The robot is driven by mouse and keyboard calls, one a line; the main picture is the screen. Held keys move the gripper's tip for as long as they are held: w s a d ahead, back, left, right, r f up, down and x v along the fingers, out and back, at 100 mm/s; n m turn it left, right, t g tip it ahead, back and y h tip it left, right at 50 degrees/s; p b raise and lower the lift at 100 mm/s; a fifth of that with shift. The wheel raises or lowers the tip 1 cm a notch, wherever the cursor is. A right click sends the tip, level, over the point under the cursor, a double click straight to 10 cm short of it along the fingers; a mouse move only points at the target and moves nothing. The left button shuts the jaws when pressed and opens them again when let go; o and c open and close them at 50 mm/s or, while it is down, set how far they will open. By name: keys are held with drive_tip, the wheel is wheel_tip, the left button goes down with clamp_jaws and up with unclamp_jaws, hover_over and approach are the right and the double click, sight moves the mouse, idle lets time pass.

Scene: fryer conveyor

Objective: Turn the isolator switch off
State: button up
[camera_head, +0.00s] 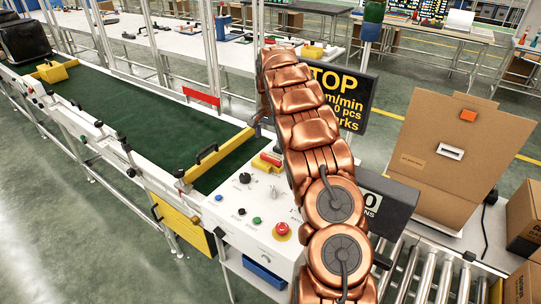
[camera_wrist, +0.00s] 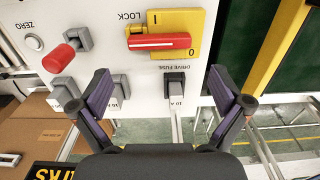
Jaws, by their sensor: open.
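The isolator switch is a red bar handle (camera_wrist: 160,41) on a yellow plate (camera_wrist: 186,18) in the wrist view, on a white panel seen upside down. Its plate is marked I and 0, with LOCK beside it. The handle lies crosswise; I cannot tell which mark it is set to. A red and yellow part, which looks like this switch, shows on the control box in the head view (camera_head: 268,161). My gripper (camera_wrist: 164,84) is open and empty in front of the panel, its fingers apart and below the handle in the wrist view. My arm hides the gripper in the head view.
In the wrist view, a fuse holder (camera_wrist: 174,88) labelled DRIVE FUSE sits between my fingers, and a red-capped lever (camera_wrist: 58,58) is left of the switch. In the head view, a red stop button (camera_head: 281,231) is on the control box (camera_head: 262,205), beside the green conveyor (camera_head: 140,115).

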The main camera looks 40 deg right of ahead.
sight(271, 157)
wheel_tip(271, 157, down, 7)
drive_tip(key=shift+f+p, duration=0.15)
drive_tip(key=shift+p, duration=0.95)
drive_tip(key=c, duration=0.8)
